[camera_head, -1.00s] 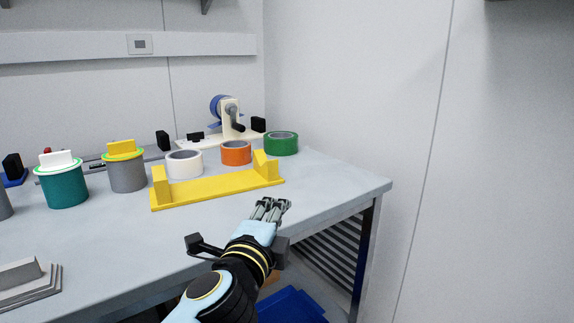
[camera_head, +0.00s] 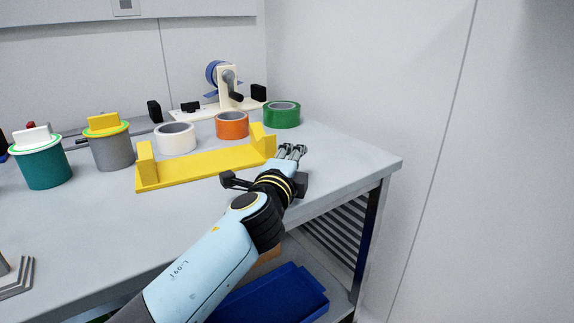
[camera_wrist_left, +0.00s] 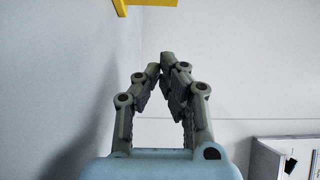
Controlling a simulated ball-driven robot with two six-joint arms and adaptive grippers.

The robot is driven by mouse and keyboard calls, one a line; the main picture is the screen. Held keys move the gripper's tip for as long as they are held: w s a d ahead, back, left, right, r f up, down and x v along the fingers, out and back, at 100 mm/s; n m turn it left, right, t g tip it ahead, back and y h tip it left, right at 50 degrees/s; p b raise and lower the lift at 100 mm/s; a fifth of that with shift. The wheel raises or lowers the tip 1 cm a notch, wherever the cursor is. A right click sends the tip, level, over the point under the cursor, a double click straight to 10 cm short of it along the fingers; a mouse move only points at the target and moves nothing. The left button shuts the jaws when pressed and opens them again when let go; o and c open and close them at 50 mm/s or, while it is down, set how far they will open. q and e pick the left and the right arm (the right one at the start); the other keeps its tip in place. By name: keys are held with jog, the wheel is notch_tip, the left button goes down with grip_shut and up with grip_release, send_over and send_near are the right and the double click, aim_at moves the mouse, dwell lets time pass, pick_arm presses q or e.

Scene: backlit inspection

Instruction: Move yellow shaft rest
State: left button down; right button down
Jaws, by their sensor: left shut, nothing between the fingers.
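The yellow shaft rest (camera_head: 205,167) lies on the grey bench, a long flat bar with an upright block at each end; the right block has a sloped top. My left gripper (camera_head: 292,150) is just to the right of its right end, over the bench near the right edge. The left fingers are shut with nothing between them; they also show in the left wrist view (camera_wrist_left: 167,66). A yellow piece, likely the shaft rest (camera_wrist_left: 150,2), shows at the top of that view. Whether the fingers touch it is unclear. My right gripper is not in view.
Behind the rest stand white (camera_head: 176,138), orange (camera_head: 232,125) and green (camera_head: 282,115) tape rolls. Grey (camera_head: 113,153) and teal (camera_head: 42,168) cups stand to the left. A blue bin (camera_head: 275,297) sits on the lower shelf. The front middle of the bench is clear.

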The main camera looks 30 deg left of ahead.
aim_at(274, 147)
pick_arm(q)
jog(key=shift+x, duration=1.1)
jog(key=a, duration=0.2)
jog(key=shift+s+a, duration=0.2)
jog(key=shift+a, duration=0.75)
jog(key=shift+a, duration=0.1)
jog(key=shift+s+a, duration=0.1)
jog(key=shift+a, duration=0.7)
jog(key=shift+d+f, duration=0.1)
